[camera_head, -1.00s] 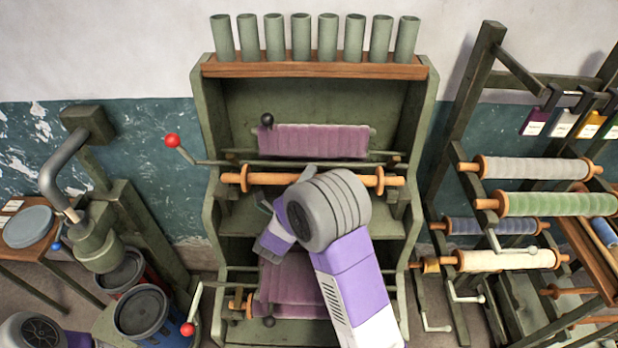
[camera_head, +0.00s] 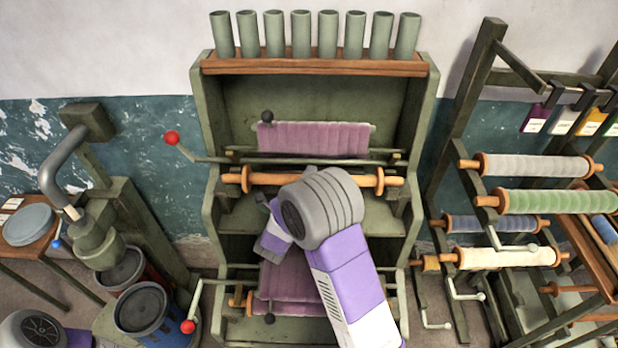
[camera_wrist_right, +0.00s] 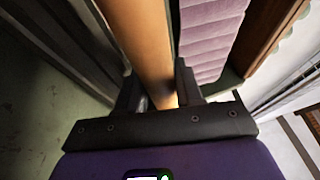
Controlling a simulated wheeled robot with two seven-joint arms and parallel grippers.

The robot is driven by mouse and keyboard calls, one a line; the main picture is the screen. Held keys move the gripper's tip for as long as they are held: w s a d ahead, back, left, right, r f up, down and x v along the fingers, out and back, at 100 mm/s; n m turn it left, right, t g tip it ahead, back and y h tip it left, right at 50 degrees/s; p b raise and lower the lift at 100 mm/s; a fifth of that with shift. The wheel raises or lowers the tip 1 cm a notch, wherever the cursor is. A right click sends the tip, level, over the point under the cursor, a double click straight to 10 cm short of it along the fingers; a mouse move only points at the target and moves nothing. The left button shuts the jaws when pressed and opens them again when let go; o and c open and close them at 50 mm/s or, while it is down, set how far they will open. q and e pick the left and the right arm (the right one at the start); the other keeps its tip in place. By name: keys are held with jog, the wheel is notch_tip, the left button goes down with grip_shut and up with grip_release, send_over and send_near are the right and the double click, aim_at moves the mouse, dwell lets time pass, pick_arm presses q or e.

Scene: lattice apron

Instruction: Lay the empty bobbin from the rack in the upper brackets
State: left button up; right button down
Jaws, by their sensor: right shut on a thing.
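The empty orange wooden bobbin (camera_head: 325,179), with a flange near each end, lies level across the green loom frame in the head view. It is below the upper pink cloth. My right gripper (camera_head: 268,208) is shut on its bare shaft, and its fingers (camera_wrist_right: 158,92) flank the bobbin (camera_wrist_right: 143,40) in the right wrist view. The bobbin's ends are at the frame's sides, near the upper brackets (camera_head: 397,204). I cannot tell whether they rest in them. My right wrist hides part of the area under the bobbin. My left gripper is out of view.
The rack (camera_head: 462,110) of wound bobbins stands at the right. Upper pink cloth (camera_head: 313,140) hangs behind the bobbin, and a red-knobbed lever (camera_head: 172,138) sticks out at the left. Lower pink cloth (camera_head: 285,288) lies below my arm. Bins (camera_head: 142,308) stand at the lower left.

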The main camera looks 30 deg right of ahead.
jog(key=shift+f, duration=0.1)
dwell(0.7)
jog(key=c, duration=0.6)
grip_release()
jog(key=shift+c, duration=0.2)
jog(key=v, duration=0.7)
jog(key=shift+s+a, duration=0.15)
jog(key=shift+a, duration=0.1)
jog(key=shift+f, duration=0.1)
